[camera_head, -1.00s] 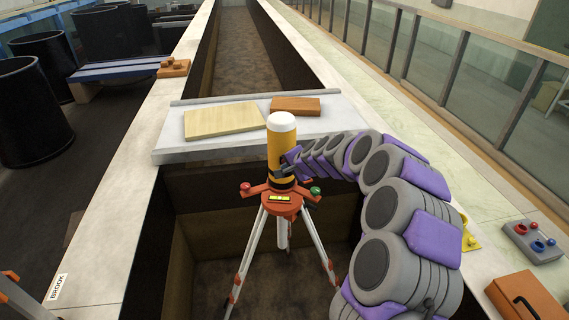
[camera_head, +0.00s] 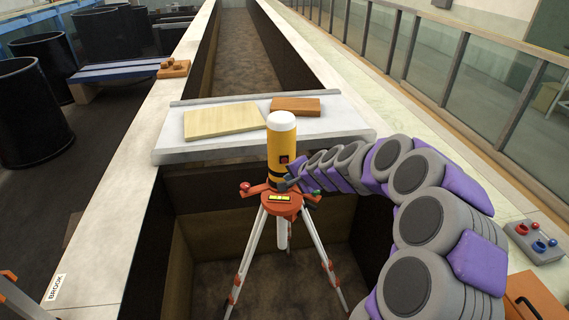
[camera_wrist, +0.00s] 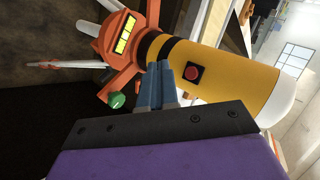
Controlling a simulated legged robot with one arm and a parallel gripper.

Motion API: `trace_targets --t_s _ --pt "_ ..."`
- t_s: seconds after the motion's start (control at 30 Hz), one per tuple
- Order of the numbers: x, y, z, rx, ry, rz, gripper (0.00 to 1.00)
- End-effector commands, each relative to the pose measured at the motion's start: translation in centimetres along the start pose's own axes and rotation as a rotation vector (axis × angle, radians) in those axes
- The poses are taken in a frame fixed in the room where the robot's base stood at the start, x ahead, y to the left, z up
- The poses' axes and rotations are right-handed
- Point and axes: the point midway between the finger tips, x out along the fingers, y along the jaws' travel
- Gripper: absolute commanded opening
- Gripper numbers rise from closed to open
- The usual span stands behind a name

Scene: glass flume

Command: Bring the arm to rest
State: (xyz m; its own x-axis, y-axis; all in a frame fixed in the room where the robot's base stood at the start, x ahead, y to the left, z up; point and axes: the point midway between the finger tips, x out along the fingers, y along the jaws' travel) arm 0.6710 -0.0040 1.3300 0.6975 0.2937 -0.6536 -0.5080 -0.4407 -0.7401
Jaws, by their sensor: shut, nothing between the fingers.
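My gripper (camera_wrist: 162,85) is shut and empty in the wrist view. Its blue-grey fingers are together, close to the yellow cylinder (camera_wrist: 225,75) with a white cap and a red button; I cannot tell whether they touch it. In the head view my gripper (camera_head: 285,184) is at the lower right side of the yellow cylinder (camera_head: 278,148). The cylinder stands upright on an orange tripod (camera_head: 281,204) with a yellow level window, a red knob and a green knob. My grey and purple arm curves in from the lower right.
A white shelf (camera_head: 225,150) across the flume holds a pale board (camera_head: 222,121) and a brown block (camera_head: 295,105). On the right ledge are a grey control box (camera_head: 537,241) and an orange case (camera_head: 530,298). Dark tubs (camera_head: 30,110) stand left.

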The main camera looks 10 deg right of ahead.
Motion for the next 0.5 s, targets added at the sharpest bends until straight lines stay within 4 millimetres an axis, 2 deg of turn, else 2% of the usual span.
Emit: trace_targets --t_s 0.37,0.47,0.5 --pt "-0.4 0.3 0.5 -0.003 -0.004 0.0 0.0" --pt "-0.8 0.3 1.6 -0.029 -0.025 0.0 0.0" --pt "-1.0 0.3 2.5 -0.053 -0.045 0.002 0.0"
